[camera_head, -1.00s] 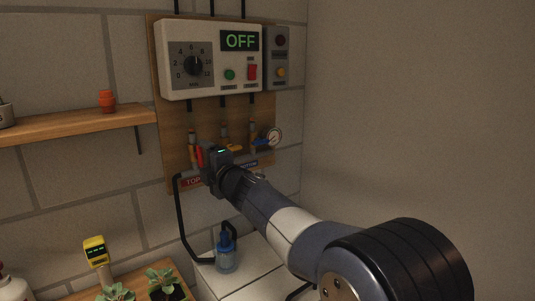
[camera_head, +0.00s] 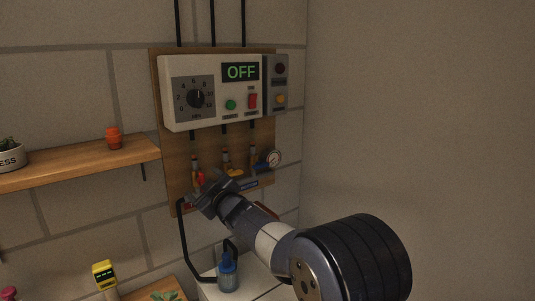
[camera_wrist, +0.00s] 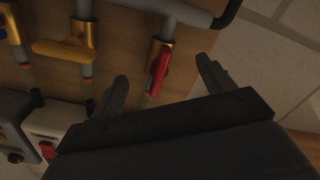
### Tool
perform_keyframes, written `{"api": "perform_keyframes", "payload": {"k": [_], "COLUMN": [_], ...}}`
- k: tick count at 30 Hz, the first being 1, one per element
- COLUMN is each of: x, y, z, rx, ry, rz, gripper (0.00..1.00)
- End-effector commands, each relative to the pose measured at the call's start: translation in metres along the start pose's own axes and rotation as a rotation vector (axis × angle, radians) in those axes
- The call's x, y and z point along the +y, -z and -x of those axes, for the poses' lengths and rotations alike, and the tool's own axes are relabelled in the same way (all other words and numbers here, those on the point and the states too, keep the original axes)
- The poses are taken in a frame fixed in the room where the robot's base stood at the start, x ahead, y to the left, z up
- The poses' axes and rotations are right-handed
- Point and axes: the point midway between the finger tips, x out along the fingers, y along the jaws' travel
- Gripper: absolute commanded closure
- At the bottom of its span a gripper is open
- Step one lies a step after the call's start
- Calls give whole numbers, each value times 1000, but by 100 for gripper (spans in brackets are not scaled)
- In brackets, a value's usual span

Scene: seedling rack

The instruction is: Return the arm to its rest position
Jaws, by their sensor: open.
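My gripper (camera_head: 207,190) is at the end of my arm, in front of the lower part of the wooden valve board (camera_head: 172,150). In the wrist view its two fingers (camera_wrist: 165,85) stand apart with nothing between them touching. A red valve lever (camera_wrist: 160,68) on a brass valve shows beyond the gap between the fingers. A yellow lever (camera_wrist: 62,50) on another brass valve is to its left. In the head view the gripper partly hides the pipe and labels at the board's foot.
A control box (camera_head: 212,92) reading OFF is above the valves. A blue-capped bottle (camera_head: 228,275) stands below. The right wall side is clear.

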Motion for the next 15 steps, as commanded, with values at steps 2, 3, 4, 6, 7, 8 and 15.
{"api": "perform_keyframes", "payload": {"k": [2,3,4,6,7,8,15], "x": [3,3,3,3,3,4,4], "y": [4,4,3,4,4,4,4], "z": [0,0,0,0,0,0,0], "rx": [-2,-2,-3,-2,-2,-2,-2], "ry": [1,1,1,1,0,0,0], "rz": [-74,-110,-137,-193,-217,-241,-405], "gripper": [24,24,24,24,24,24,24]}}
